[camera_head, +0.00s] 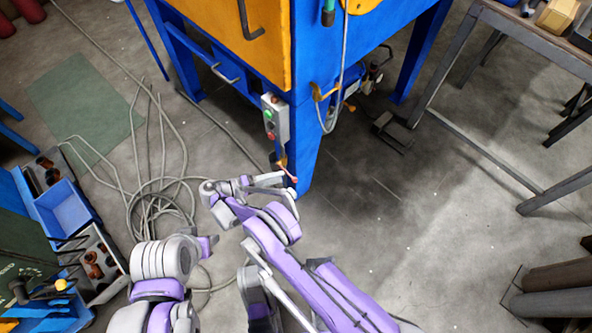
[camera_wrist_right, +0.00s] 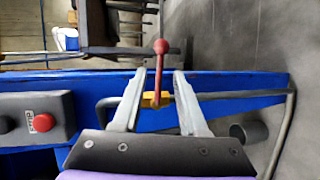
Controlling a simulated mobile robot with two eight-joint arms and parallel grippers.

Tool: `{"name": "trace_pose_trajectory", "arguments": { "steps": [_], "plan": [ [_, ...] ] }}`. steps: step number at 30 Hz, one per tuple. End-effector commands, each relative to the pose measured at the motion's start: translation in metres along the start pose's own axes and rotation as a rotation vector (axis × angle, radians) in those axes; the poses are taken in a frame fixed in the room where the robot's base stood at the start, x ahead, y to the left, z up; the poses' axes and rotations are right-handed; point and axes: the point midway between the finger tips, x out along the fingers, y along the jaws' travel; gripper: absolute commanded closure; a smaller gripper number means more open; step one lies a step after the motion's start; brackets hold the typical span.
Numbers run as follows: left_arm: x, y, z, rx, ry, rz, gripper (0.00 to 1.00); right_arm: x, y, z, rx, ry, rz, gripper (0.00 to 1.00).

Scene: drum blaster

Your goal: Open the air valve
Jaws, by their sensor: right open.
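The air valve shows in the right wrist view as a red lever (camera_wrist_right: 160,60) with a ball end above a yellow body (camera_wrist_right: 155,99). In the head view its small red handle (camera_head: 287,171) is low on the blue leg of the machine. My right gripper (camera_head: 287,184) is at the valve; in the right wrist view its two fingers (camera_wrist_right: 160,78) are open, one on each side of the lever. A gap shows on both sides, so the lever is not clamped. Only part of my left arm shows; its fingers cannot be made out.
A grey control box (camera_head: 275,118) with green and red buttons is on the machine (camera_head: 240,45) above the valve. A bent grey pipe (camera_wrist_right: 285,125) is right of my fingers. Loose cables (camera_head: 160,195) lie on the floor. A metal table (camera_head: 480,150) stands at right.

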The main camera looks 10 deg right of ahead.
Motion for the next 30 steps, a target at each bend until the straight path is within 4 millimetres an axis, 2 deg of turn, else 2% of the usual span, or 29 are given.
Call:
{"name": "trace_pose_trajectory", "arguments": {
  "steps": [6, 12, 17, 25, 26, 30],
  "plan": [
    [0.006, 0.000, 0.001, 0.000, 0.000, 0.000, 0.50, 0.045, 0.000, 0.000, 0.001, -0.003, 0.000, 0.58],
    [0.009, 0.000, 0.002, 0.000, 0.001, 0.000, 0.50, 0.073, 0.000, 0.000, -0.001, -0.001, -0.001, 0.58],
    [0.010, 0.000, 0.002, 0.000, 0.001, 0.000, 0.50, 0.083, 0.000, 0.000, -0.001, 0.000, -0.001, 0.58],
    [0.010, 0.000, 0.002, 0.000, 0.001, 0.000, 0.50, 0.084, 0.000, 0.000, -0.001, 0.000, -0.002, 0.58],
    [0.010, 0.000, 0.002, 0.000, 0.001, 0.000, 0.50, 0.084, 0.000, 0.000, -0.001, 0.000, -0.002, 0.61],
    [0.010, 0.000, 0.002, 0.000, 0.001, 0.000, 0.50, 0.083, 0.000, 0.000, -0.001, 0.000, -0.002, 0.87]
  ]
}}
